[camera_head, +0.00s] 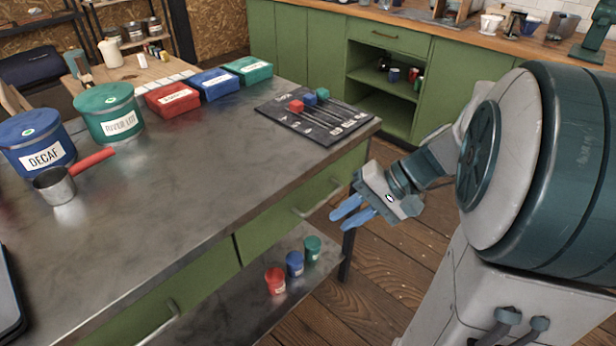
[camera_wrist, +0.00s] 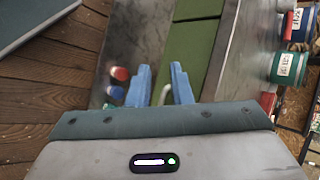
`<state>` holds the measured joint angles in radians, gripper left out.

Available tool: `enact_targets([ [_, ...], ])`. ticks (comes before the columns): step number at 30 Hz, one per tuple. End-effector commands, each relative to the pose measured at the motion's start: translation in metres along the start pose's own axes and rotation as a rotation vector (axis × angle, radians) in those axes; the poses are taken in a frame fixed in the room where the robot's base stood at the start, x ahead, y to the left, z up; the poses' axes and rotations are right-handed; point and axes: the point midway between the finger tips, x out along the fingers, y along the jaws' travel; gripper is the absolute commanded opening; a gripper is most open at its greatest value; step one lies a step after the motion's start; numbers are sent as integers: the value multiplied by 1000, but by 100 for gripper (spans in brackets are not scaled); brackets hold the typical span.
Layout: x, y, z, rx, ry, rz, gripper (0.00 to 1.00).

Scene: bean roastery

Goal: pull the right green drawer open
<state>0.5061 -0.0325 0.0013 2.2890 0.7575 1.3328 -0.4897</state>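The right green drawer (camera_head: 285,208) is in the near side of the metal-topped table, and its front looks flush with the table side. Its pale bar handle (camera_head: 320,201) faces my gripper. My gripper (camera_head: 339,221) has two blue fingers and is open, just to the right of the handle in the head view. In the wrist view my open gripper (camera_wrist: 159,84) points at the green drawer front (camera_wrist: 188,55). The curved handle (camera_wrist: 177,72) shows between the fingertips, closer to the right finger. I cannot tell whether a finger touches it.
The left green drawer (camera_head: 190,295) is beside it. Red (camera_head: 275,280), blue (camera_head: 294,264) and green (camera_head: 312,248) cups stand on the lower shelf below. A dark table leg (camera_head: 347,255) is close to my gripper. The wooden floor (camera_head: 400,265) around my arm is clear.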

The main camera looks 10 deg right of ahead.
Motion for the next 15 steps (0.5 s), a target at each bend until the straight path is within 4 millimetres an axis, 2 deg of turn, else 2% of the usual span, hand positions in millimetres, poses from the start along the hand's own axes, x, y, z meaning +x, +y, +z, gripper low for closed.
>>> enact_targets([
  [1, 13, 23, -18, 26, 15, -81, 19],
  [6, 11, 56, -66, 50, 101, -343, 19],
  [10, 0, 79, -93, 47, 183, -493, 19],
  [15, -12, 97, -112, 36, 258, -600, 19],
])
